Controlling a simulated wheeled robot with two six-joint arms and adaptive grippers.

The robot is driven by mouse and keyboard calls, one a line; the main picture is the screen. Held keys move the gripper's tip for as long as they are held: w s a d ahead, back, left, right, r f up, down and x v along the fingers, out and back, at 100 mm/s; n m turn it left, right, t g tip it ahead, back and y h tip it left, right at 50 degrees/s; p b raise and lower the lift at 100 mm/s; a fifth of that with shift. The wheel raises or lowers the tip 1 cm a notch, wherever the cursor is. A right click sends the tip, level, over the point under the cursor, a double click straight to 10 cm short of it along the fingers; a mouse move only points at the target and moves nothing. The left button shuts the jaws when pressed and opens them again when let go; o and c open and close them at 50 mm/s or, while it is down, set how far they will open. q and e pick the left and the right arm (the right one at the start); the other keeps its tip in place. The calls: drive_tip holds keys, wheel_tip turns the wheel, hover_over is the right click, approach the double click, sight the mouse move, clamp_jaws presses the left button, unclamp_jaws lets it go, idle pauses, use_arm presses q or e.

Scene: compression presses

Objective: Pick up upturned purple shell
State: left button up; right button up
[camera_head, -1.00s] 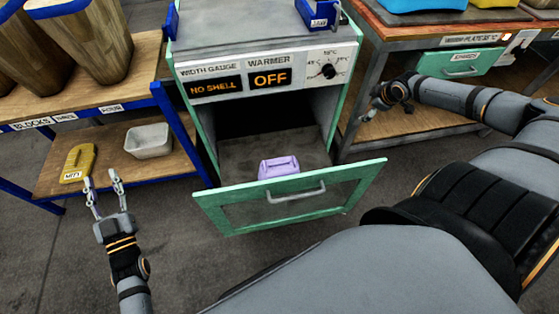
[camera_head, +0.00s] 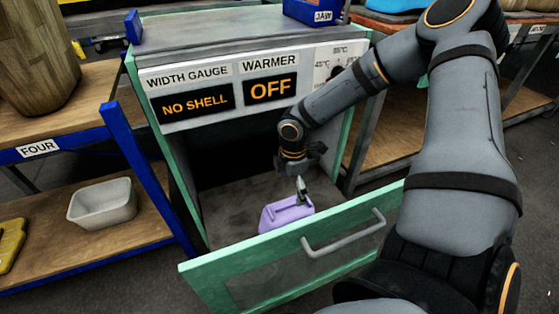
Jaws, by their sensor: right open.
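The purple shell (camera_head: 284,216) sits in the open green-fronted drawer (camera_head: 240,272) of the warmer. Its lower front is hidden behind the drawer front. My right gripper (camera_head: 302,190) points down just above the shell's right end, with its arm reaching in from the right. It is open and holds nothing. One finger shows clearly, close to the shell's top edge; I cannot tell whether it touches. My left gripper is out of view.
The warmer display (camera_head: 270,89) reads OFF and the width gauge display (camera_head: 195,101) reads NO SHELL. A white tray (camera_head: 103,205) and a yellow item (camera_head: 8,245) lie on the left lower shelf. The drawer front and handle (camera_head: 345,235) stand before the shell.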

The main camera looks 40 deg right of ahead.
sight(289, 205)
wheel_tip(289, 205, down, 6)
drive_tip(key=b, duration=0.3)
drive_tip(key=shift+r, duration=0.25)
drive_tip(key=f+b, duration=0.4)
drive_tip(key=f, duration=0.1)
drive_tip(key=shift+w+a+f, duration=0.1)
drive_tip(key=shift+w+f, duration=0.05)
drive_tip(key=shift+w, duration=0.05)
drive_tip(key=shift+r, duration=0.2)
drive_tip(key=c, duration=1.5)
